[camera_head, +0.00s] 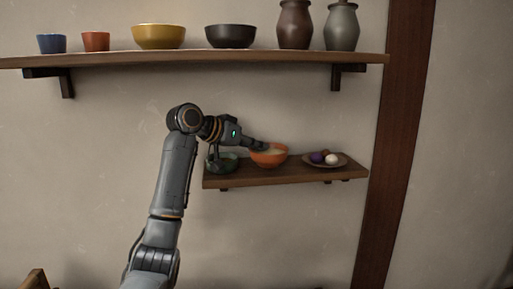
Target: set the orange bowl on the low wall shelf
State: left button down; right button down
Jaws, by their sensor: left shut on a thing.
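The orange bowl (270,158) is at the low wall shelf (290,177), near the shelf's middle. It looks upright, with something pale inside. I cannot tell whether its base touches the shelf top. My left gripper (258,147) reaches in from the left and is shut on the bowl's left rim. The fingertips are small and partly merge with the bowl. My right gripper is not in view.
A green bowl (224,165) stands left of the orange bowl, under my left wrist. A plate (341,162) with several small round things sits at right. The upper shelf (200,59) above carries cups, bowls and two jars. A dark wooden post (393,140) stands right.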

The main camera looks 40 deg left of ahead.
pick_arm(q)
jog(key=shift+w+a+f, duration=0.15)
jog(key=shift+a+f, duration=0.05)
jog(key=shift+f, duration=0.1)
jog(key=shift+f, duration=0.1)
jog(key=c, duration=1.4)
grip_release()
jog(key=b+v, duration=0.2)
jog(key=v, duration=0.8)
jog(key=shift+s, duration=0.35)
jog(key=shift+s+a+r+b, duration=0.15)
jog(key=shift+s+r+b, duration=0.15)
jog(key=shift+s+r, duration=0.25)
jog(key=shift+f, duration=0.15)
